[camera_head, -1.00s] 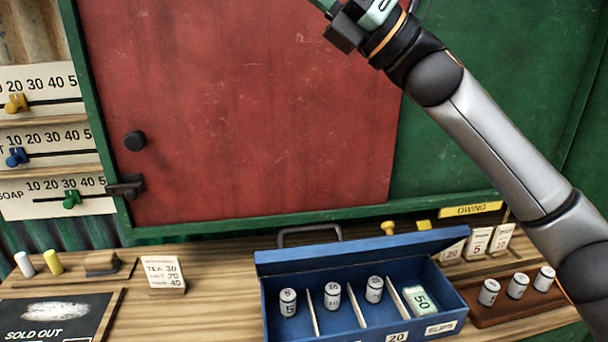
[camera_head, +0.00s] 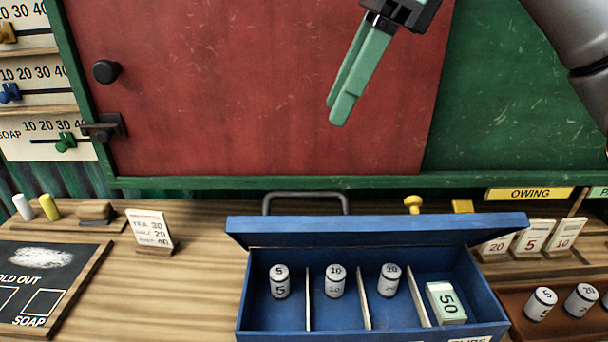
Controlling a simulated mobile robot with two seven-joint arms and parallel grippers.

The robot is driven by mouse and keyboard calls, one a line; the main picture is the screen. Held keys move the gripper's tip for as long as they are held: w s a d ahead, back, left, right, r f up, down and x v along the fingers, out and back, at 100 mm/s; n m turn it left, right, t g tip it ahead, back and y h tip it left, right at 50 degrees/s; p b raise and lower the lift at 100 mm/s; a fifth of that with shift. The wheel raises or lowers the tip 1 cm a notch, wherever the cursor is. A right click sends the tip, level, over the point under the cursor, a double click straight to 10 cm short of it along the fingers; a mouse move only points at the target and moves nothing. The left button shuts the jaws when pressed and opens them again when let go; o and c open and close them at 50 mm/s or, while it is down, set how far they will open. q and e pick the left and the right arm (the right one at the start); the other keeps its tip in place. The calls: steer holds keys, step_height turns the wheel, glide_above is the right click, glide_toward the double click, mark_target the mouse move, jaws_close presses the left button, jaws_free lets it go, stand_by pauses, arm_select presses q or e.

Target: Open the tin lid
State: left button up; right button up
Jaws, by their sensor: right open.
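A blue tin (camera_head: 256,318) stands on the wooden counter at the lower middle. Its blue lid (camera_head: 385,229) is raised along the back edge, and the divided inside shows. The compartments hold rolls marked 5 (camera_head: 280,281), 10 (camera_head: 335,281) and 20 (camera_head: 389,280), and a green and white block marked 50 (camera_head: 446,303). A grey metal handle (camera_head: 306,196) shows behind the lid. My right gripper (camera_head: 345,110), with green fingers, hangs in front of the red panel, above and apart from the lid. It is empty. My left gripper is out of view.
A small price card (camera_head: 151,230) and a chalkboard (camera_head: 40,285) stand left of the tin. Number cards (camera_head: 533,237) and a brown tray (camera_head: 560,333) with rolls are at the right. Bare counter (camera_head: 170,295) lies left of the tin.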

mark_target(295, 192)
steer(key=b+x, duration=0.3)
steer(key=x, duration=0.7)
steer(key=shift+a+f, duration=0.2)
steer(key=shift+f, duration=0.15)
steer(key=shift+a+f, duration=0.25)
steer(key=shift+f, duration=0.15)
steer(key=c, duration=0.7)
jaws_close()
